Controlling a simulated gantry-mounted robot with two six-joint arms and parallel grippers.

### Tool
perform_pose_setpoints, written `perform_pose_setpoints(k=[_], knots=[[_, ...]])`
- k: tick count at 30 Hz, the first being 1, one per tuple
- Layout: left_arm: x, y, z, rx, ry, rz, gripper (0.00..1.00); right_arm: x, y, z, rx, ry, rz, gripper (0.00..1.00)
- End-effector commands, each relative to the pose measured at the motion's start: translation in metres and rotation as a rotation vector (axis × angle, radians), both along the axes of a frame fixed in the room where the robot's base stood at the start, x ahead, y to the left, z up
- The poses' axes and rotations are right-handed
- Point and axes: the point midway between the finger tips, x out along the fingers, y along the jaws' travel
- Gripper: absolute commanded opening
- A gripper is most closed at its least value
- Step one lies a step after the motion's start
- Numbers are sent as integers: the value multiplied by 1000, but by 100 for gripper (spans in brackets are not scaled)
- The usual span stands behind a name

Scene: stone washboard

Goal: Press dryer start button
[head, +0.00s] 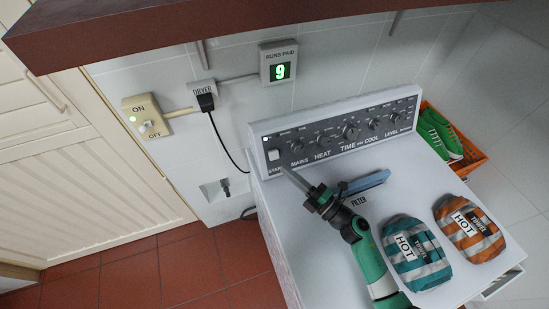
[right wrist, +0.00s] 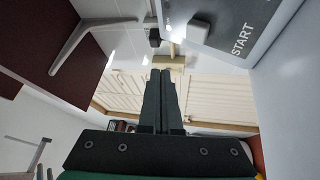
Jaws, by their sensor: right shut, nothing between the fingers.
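The dryer (head: 320,225) is a white machine with a dark control panel (head: 340,136) along its back. The start button (head: 273,155) is a pale square at the panel's left end, above the START label. It also shows in the right wrist view (right wrist: 197,31), up and right of the fingertips. My right gripper (head: 284,170) is shut and empty, its fingertips just below the button in the head view and near the START label. The closed fingers (right wrist: 162,74) point ahead in the right wrist view. Contact with the button cannot be told. My left gripper is not in view.
A blue filter handle (head: 368,181) and two hot-labelled striped mitts, teal (head: 415,253) and orange (head: 468,229), are on the dryer top. A brown shelf (head: 150,32) overhangs the back. The wall display (head: 279,71) reads 9. The wall switch (head: 147,117) shows a green light.

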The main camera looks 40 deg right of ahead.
Motion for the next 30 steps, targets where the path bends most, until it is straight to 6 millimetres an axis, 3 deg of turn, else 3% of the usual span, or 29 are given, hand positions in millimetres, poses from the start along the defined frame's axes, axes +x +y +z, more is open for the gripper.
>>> perform_pose_setpoints(k=[3, 12, 30], knots=[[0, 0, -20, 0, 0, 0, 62, 16, -7, -14, -2, -1, -1, 0], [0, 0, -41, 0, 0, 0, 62, 45, -19, -26, 0, -1, 1, 0], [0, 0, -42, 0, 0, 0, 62, 51, -21, -26, 0, 0, 0, 0]])
